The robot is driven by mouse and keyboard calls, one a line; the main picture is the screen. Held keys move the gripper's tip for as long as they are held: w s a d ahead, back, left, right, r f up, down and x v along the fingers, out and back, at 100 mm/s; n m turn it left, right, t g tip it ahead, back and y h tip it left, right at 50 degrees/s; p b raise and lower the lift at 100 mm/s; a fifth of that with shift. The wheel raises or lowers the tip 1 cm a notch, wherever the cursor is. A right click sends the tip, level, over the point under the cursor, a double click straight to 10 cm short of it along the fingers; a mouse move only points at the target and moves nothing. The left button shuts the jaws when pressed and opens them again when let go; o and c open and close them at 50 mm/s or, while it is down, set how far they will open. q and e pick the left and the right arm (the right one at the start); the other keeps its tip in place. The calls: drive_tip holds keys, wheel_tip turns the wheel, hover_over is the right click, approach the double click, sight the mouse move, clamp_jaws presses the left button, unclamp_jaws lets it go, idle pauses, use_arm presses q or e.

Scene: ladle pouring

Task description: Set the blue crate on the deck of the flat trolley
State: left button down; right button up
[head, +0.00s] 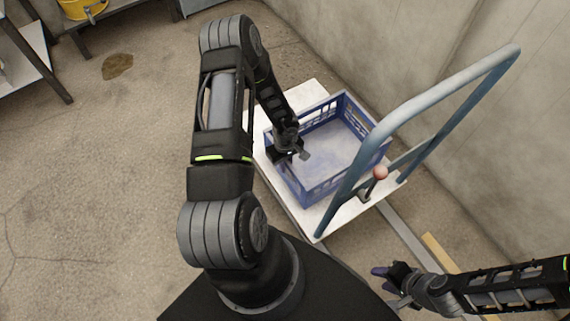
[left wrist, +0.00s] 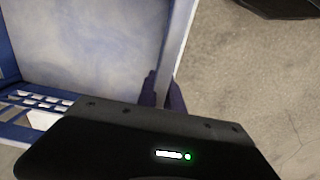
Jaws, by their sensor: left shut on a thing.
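The blue crate (head: 318,190) is empty, with slotted walls and a pale floor. In the head view it lies level over the white deck of the flat trolley (head: 305,97), inside the deck's outline. Whether its base touches the deck I cannot tell. My left gripper (head: 291,156) is shut on the crate's left wall. The left wrist view shows the crate's pale inside (left wrist: 90,45) and its wall close to the fingers. My right gripper (head: 388,287) is at the lower right, apart from crate and trolley, with its fingers spread and empty.
Shelving (head: 28,55) with a yellow container (head: 83,8) is at upper left. The left floor is clear apart from a stain.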

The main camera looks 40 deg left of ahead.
use_arm(q)
drive_tip(key=shift+w+f, duration=0.1)
drive_tip(key=c, duration=1.9)
unclamp_jaws()
drive_tip(key=o, duration=0.4)
wheel_tip(320, 180, up, 12)
drive_tip(key=p, duration=0.4)
